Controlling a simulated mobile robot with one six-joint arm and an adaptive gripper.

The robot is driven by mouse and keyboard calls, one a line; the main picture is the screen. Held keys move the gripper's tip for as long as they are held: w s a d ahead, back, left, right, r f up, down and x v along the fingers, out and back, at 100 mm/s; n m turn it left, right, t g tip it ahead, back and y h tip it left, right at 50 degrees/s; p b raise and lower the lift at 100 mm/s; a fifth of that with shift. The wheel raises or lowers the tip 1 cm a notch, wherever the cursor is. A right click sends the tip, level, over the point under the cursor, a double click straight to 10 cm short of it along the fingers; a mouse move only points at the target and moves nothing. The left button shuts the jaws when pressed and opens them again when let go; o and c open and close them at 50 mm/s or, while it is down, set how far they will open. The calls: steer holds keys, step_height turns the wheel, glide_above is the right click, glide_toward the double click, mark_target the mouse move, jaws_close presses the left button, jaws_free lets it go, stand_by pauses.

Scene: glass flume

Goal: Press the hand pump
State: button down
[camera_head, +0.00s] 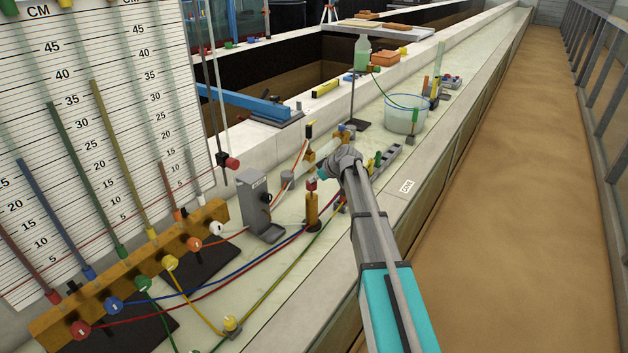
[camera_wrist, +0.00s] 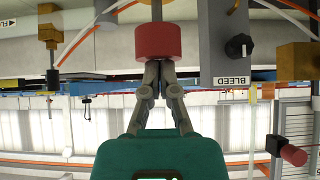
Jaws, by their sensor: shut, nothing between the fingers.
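The hand pump (camera_head: 312,208) shows in the head view as a brass-coloured body on the bench with a red knob (camera_head: 311,184) on top. The red knob (camera_wrist: 158,40) fills the upper middle of the wrist view, which looks upside down. My gripper (camera_wrist: 158,66) is shut and empty, its fingertips right at the end face of the knob. They look to be touching it or nearly so. In the head view my teal gripper (camera_head: 323,174) is beside and just above the knob, and its fingertips are hard to make out.
A grey box (camera_head: 257,204) with a black knob stands left of the pump; the wrist view shows its BLEED label (camera_wrist: 231,81). Coloured hoses run across the bench. A manometer board (camera_head: 110,75) stands at left. A clear bucket (camera_head: 404,117) and green bottle (camera_head: 362,55) stand farther back.

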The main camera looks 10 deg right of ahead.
step_height(320, 180, up, 2)
steer(key=shift+r+p, duration=0.1)
steer(key=shift+p, duration=0.6)
steer(key=p+v, duration=0.6)
steer(key=v, duration=0.3)
steer(key=shift+s+d+p, duration=0.25)
steer(key=shift+p, duration=0.1)
steer(key=shift+r, duration=0.1)
steer(key=shift+r, duration=0.1)
stand_by(1.5)
step_height(320, 180, up, 5)
steer(key=p, duration=0.5)
steer(key=shift+f, duration=0.2)
steer(key=b, duration=0.8)
glide_above(314, 183)
step_height(314, 183, down, 8)
steer(key=shift+r, duration=0.25)
steer(key=shift+s+f+b, duration=0.1)
steer(key=shift+f+b, duration=1.45)
steer(key=shift+f, duration=0.15)
